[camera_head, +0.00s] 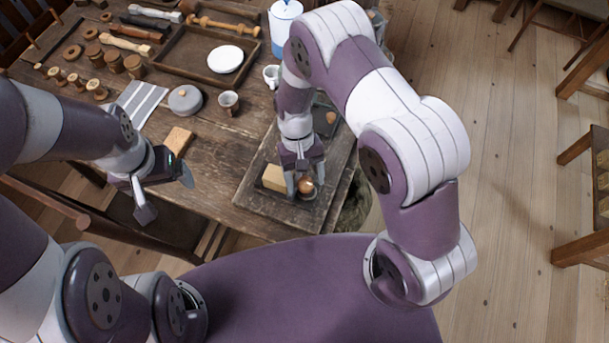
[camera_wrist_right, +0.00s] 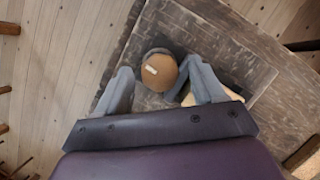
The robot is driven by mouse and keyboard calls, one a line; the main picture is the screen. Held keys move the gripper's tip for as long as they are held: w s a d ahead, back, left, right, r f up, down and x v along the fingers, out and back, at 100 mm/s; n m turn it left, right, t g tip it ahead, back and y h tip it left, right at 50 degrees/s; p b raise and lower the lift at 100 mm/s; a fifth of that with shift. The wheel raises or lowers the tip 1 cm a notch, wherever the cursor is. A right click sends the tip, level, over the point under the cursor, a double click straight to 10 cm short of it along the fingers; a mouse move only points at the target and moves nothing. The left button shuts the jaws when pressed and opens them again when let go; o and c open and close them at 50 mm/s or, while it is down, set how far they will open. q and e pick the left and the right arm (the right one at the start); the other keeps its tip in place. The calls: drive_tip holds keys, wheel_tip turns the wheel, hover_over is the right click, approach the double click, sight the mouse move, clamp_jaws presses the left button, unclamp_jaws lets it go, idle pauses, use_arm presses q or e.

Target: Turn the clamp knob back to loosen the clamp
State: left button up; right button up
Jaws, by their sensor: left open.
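The round brown clamp knob (camera_head: 306,186) sits at the front of a dark board on the table, beside a pale wooden block (camera_head: 272,178). In the right wrist view the knob (camera_wrist_right: 158,72) shows a short pale mark on its top, left of centre. My right gripper (camera_head: 305,188) points down over the knob, one finger on each side. In the wrist view, its fingers (camera_wrist_right: 157,82) stand apart; a gap shows on the left, and the right finger is close to the knob. My left gripper (camera_head: 166,197) is open and empty over the table's front left edge.
A grey lidded pot (camera_head: 185,99), a small cup (camera_head: 229,102) and a striped cloth (camera_head: 139,103) stand or lie behind. A wooden tray (camera_head: 185,66) with a white plate (camera_head: 225,59) and several spools fill the back left. A chair (camera_head: 150,228) is at the front.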

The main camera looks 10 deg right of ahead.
drive_tip(key=p+v, duration=0.3)
drive_tip(key=v, duration=0.9)
drive_tip(key=shift+w+r, duration=0.15)
drive_tip(key=shift+r, duration=0.2)
